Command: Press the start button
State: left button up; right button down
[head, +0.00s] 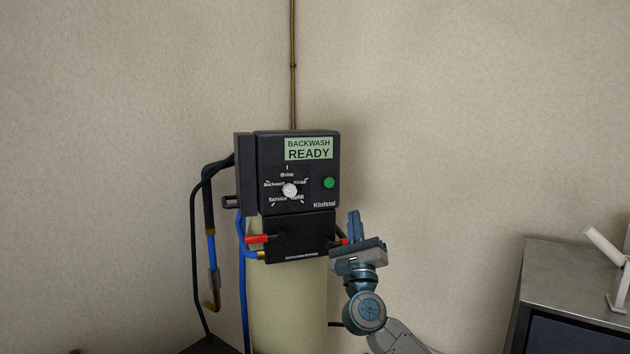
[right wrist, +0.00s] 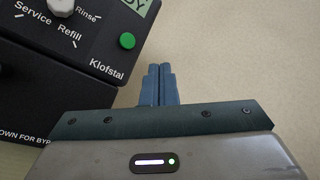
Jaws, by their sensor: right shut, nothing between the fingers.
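The green start button (head: 329,183) is on the front of a black control box (head: 270,150), right of a white knob (head: 289,190). The box display (head: 309,149) reads "BACKWASH READY". In the right wrist view the green button (right wrist: 127,41) is up and left of my fingertips. My right gripper (head: 354,218) is shut and empty, with its fingers pointing up, below and to the right of the button and apart from it. Its blue fingers (right wrist: 159,72) are together in the right wrist view. My left gripper is not in view.
A pale cylindrical tank (head: 288,310) stands under the box. Red handles (head: 258,239) and blue and black hoses (head: 208,215) are at its sides. A grey metal cabinet (head: 570,265) stands at the far right. The wall right of the box is clear.

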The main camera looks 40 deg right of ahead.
aim_at(329, 183)
jog(key=r+m, duration=0.1)
jog(key=a+r+m, duration=0.1)
jog(key=r, duration=0.1)
jog(key=a+r, duration=0.1)
jog(key=r, duration=0.1)
jog(key=shift+s+r+m, duration=0.25)
jog(key=shift+s+m, duration=0.15)
jog(key=shift+w+d, duration=0.1)
jog(key=shift+w+d+b, duration=0.25)
jog(key=shift+w+d, duration=0.2)
jog(key=shift+w, duration=0.9)
jog(key=shift+w+d+b, duration=0.3)
jog(key=shift+w+d, duration=0.1)
jog(key=shift+w, duration=1)
jog(key=shift+w+d+b, duration=0.25)
jog(key=shift+w+d, duration=0.2)
jog(key=shift+w, duration=0.9)
jog(key=shift+w+d, duration=0.1)
jog(key=shift+w, duration=0.3)
